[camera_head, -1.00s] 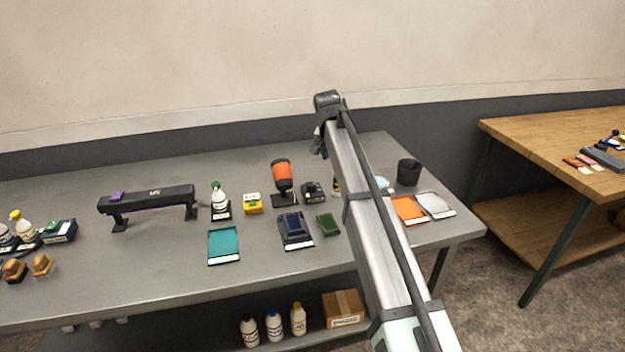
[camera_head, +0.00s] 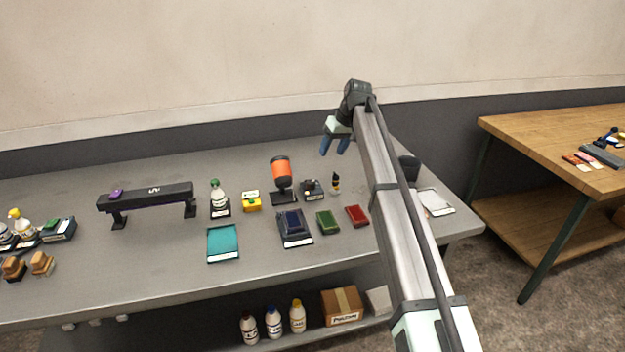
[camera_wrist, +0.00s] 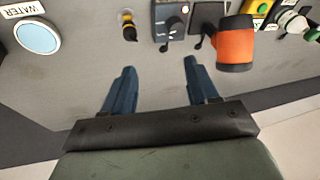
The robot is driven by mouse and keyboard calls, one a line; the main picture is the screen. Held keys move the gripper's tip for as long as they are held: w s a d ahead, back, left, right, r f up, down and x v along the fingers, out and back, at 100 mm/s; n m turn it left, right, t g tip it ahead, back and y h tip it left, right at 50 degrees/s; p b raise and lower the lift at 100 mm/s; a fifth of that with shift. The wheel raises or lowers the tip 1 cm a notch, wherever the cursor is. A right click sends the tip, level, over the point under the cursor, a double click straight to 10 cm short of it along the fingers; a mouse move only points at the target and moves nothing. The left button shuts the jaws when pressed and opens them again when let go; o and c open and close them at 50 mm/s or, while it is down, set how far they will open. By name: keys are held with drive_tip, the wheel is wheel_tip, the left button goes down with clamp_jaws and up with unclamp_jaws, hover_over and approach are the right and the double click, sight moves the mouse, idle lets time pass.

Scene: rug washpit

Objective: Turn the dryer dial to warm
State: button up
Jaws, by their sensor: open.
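The orange and black dryer (camera_head: 281,171) stands on a black base on the grey bench. A small dark control box (camera_head: 312,189) sits just right of it. In the wrist view the box (camera_wrist: 168,30) shows a round dial (camera_wrist: 175,23) with light marks around it; I cannot read its setting. The orange dryer barrel (camera_wrist: 235,46) is beside it there. My gripper (camera_head: 335,148) is open and empty, above the back of the bench, behind and right of the box. In the wrist view its blue fingers (camera_wrist: 160,64) are apart and touch nothing.
A red pad (camera_head: 357,216), a green pad (camera_head: 328,222) and a navy pad (camera_head: 294,226) lie in front. A dark cup (camera_head: 409,168) is partly behind my arm. A round WATER dish (camera_wrist: 37,36) shows in the wrist view.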

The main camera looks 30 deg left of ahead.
sight(311, 181)
drive_tip(key=s+a+f+n, duration=0.1)
drive_tip(key=a+f+n, duration=0.1)
drive_tip(key=f+n, duration=0.1)
drive_tip(key=s+a+f+n, duration=0.1)
drive_tip(key=a+f+n, duration=0.1)
drive_tip(key=f, duration=0.3)
drive_tip(key=a+f+n+g, duration=0.1)
drive_tip(key=a+f+n, duration=0.1)
drive_tip(key=f+n, duration=0.2)
drive_tip(key=shift+s+f, duration=0.2)
drive_tip(key=shift+s, duration=0.2)
idle(0.3)
drive_tip(key=shift+c, duration=0.4)
drive_tip(key=shift+y, duration=0.3)
drive_tip(key=c, duration=0.9)
